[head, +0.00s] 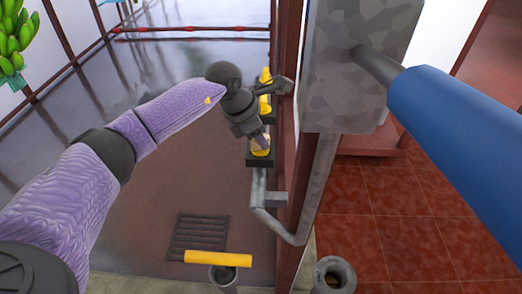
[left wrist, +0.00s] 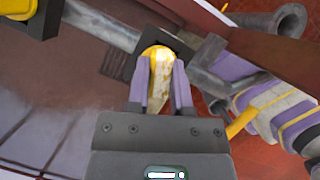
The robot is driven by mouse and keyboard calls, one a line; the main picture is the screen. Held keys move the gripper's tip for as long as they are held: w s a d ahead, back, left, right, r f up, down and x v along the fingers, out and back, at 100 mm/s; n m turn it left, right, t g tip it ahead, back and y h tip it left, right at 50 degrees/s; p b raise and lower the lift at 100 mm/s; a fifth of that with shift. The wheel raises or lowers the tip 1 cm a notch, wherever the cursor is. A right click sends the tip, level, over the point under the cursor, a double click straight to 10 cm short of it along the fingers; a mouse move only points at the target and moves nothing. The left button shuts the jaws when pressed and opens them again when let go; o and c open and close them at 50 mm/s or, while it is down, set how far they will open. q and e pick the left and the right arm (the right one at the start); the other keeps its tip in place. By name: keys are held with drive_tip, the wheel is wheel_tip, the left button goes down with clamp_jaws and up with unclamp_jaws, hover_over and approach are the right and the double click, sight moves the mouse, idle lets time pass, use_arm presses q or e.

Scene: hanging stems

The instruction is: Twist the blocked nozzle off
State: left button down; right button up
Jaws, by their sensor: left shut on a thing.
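The blocked nozzle (left wrist: 160,64) is yellow with whitish, crusty patches. It sits at a dark square fitting (left wrist: 180,48) on a grey pipe. My left gripper (left wrist: 159,95) has one purple finger on each side of it and is shut on it. In the head view the nozzle (head: 260,150) shows small and partly covered under my left gripper (head: 263,138), which reaches down from the dark wrist. Whether the nozzle has turned or is loose in its fitting, I cannot tell. My right gripper is not in view.
Another yellow nozzle (head: 265,76) sits farther along, partly behind my wrist. A bent pipe (head: 262,210), yellow bar (head: 218,258) and floor grate (head: 200,237) lie below.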

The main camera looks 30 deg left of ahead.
use_arm(q)
drive_tip(key=shift+m, duration=0.4)
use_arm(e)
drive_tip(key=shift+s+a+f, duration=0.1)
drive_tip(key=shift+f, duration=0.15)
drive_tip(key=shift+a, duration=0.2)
